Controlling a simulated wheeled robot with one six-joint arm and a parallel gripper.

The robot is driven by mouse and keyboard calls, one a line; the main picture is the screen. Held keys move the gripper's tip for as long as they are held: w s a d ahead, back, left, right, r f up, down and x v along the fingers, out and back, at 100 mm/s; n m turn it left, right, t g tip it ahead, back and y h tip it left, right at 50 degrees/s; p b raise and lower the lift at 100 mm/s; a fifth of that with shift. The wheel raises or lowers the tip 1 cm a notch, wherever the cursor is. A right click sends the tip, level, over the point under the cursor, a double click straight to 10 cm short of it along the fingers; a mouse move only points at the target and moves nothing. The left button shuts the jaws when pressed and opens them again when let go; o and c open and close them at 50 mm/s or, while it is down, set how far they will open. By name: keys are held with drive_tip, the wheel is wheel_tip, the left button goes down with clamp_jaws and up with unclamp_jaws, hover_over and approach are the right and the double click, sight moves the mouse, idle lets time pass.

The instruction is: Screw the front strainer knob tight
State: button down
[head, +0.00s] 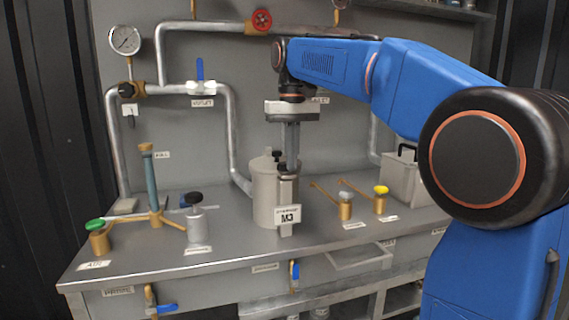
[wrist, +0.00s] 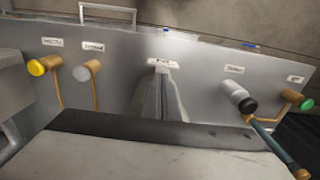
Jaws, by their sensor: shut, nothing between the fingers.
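The strainer (head: 265,200) is a pale grey canister standing on the bench, with an "M3" label (head: 288,216) on its front. A small dark knob (head: 281,167) shows at the front of its top, partly hidden by my fingers. Another dark knob (head: 277,154) shows behind it. My gripper (head: 292,168) points straight down over the front of the strainer, its fingers shut and empty, with the tips at about the front knob. I cannot tell whether they touch it.
A green-capped valve (head: 96,226), a teal lever (head: 151,180) and a black-knobbed cylinder (head: 197,225) stand to the left. Grey- and yellow-knobbed valves (head: 380,203) and a grey box (head: 402,178) stand to the right. Pipes (head: 231,130) run behind.

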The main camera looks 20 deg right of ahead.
drive_tip(key=shift+s+a, duration=0.1)
drive_tip(key=shift+a, duration=0.55)
drive_tip(key=shift+a, duration=0.55)
idle(0.4)
wheel_tip(320, 180, up, 6)
drive_tip(key=shift+s+a, duration=0.15)
drive_tip(key=shift+s, duration=0.05)
idle(0.6)
drive_tip(key=d+f, duration=0.3)
drive_tip(key=f, duration=0.3)
drive_tip(key=shift+w+d, duration=0.15)
drive_tip(key=shift+w, duration=0.2)
idle(0.5)
